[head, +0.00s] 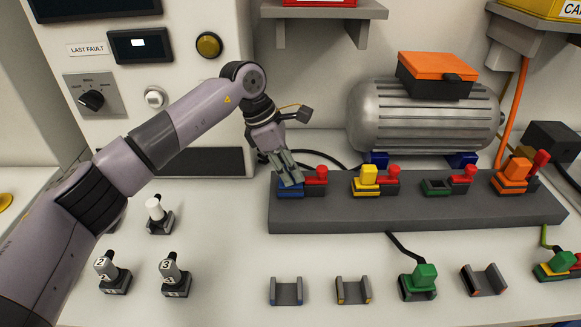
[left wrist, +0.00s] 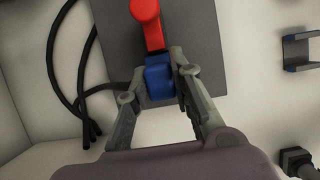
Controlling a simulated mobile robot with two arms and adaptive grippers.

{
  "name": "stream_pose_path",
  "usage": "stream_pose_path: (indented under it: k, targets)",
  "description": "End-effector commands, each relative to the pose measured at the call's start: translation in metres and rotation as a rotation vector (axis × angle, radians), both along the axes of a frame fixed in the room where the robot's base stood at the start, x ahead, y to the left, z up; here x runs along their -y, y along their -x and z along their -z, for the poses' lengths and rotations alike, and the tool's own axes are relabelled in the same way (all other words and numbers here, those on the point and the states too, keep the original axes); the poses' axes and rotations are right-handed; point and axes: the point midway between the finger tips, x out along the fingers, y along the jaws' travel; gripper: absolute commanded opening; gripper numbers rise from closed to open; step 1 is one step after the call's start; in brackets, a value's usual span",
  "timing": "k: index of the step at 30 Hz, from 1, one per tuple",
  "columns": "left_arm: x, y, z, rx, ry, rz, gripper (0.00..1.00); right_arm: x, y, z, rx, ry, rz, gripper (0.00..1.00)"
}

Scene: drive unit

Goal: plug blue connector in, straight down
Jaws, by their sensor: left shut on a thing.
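My left gripper (head: 288,170) is shut on the blue connector (left wrist: 159,78) at the left end of the long dark grey block. It also shows in the left wrist view (left wrist: 175,65), with a finger on each side of the connector. In the head view the fingers hide most of the connector, above a blue-edged socket (head: 290,190). I cannot tell how deep it sits. A red lever (head: 320,174) stands just right of that socket; it shows in the left wrist view too (left wrist: 146,20). My right gripper is out of view.
The grey block (head: 400,214) also carries a yellow connector (head: 368,174), an empty green-edged socket (head: 437,187) and an orange connector (head: 517,170). A green connector (head: 418,277) rests in front between empty holders. A motor (head: 425,115) stands behind. Black cables (left wrist: 85,75) lie beside the block.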

Motion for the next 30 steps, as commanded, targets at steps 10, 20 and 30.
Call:
stream_pose_path:
  k: [10,20,30]
  targets:
    - [-0.0002,0.0002,0.0014,-0.001,-0.002,0.0,0.0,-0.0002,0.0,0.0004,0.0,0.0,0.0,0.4]
    - [-0.0002,0.0005,0.0046,-0.002,-0.002,0.0,0.25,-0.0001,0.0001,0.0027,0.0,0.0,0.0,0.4]
    - [-0.0001,0.0001,0.0037,-0.001,-0.001,0.0,0.44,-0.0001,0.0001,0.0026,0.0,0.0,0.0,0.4]
